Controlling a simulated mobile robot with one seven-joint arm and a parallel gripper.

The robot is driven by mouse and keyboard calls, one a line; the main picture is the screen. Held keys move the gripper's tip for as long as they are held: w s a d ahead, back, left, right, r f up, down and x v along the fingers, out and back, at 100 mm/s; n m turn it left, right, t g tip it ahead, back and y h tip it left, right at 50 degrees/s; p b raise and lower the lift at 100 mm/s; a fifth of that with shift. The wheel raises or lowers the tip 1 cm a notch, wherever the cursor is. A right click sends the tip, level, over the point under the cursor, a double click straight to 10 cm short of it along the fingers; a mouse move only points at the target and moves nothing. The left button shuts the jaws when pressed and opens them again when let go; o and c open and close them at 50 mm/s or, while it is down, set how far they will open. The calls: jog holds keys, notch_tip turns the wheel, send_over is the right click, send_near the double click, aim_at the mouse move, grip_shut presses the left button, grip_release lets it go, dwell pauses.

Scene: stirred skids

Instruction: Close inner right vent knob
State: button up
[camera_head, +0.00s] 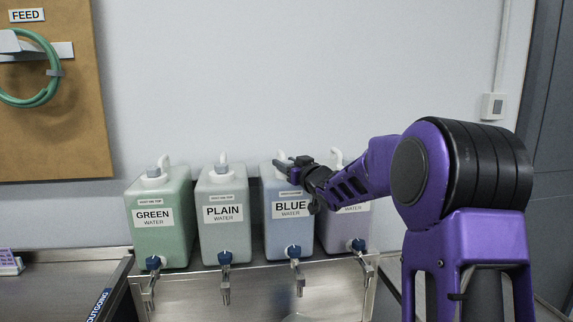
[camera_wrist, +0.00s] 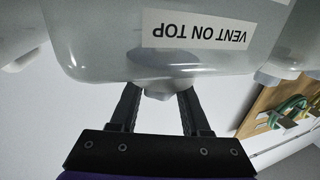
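The blue water tank (camera_head: 277,232) is third from the left, the inner right of the row. My gripper (camera_head: 289,164) reaches in from the right at its top, hiding its vent knob in the head view. The wrist view is upside down and shows a tank (camera_wrist: 100,35) with a "VENT ON TOP" label. A pale vent knob (camera_wrist: 158,94) shows between the two dark fingers of my gripper (camera_wrist: 158,101). The fingers are apart, with a gap on each side of the knob. Whether the tips touch anything is unclear.
The green tank (camera_head: 160,240) and plain tank (camera_head: 224,238) stand to the left. A fourth tank (camera_head: 345,230) is partly hidden behind my arm. Blue-handled taps, such as this one (camera_head: 294,252), stick out in front. A board with a green hose (camera_head: 50,90) hangs upper left.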

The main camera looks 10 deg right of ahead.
grip_shut()
jog(key=h+b, duration=0.1)
jog(key=b, duration=0.1)
jog(key=m+h+b, duration=0.1)
jog(key=b, duration=0.2)
jog(key=shift+a+f+t, duration=0.1)
jog(key=shift+f+t, duration=0.2)
jog(key=m+h+b, duration=0.2)
jog(key=shift+r+h, duration=0.2)
jog(key=shift+h, duration=0.2)
jog(key=shift+r+m+h, duration=0.15)
jog(key=shift+m+h, duration=0.35)
jog(key=shift+h, duration=0.2)
jog(key=h+p, duration=0.1)
jog(key=m+h+p, duration=0.1)
jog(key=p, duration=0.1)
jog(key=shift+r+p, duration=0.25)
jog(key=shift+p, duration=0.05)
jog(key=m+h+p, duration=0.1)
jog(key=h+p, duration=0.1)
jog(key=p, duration=0.1)
jog(key=shift+m, duration=0.3)
jog(key=shift+d+f+m+g+h+p, duration=0.3)
jog(key=shift+m+g+h+p, duration=0.3)
jog(key=shift+p, duration=0.85)
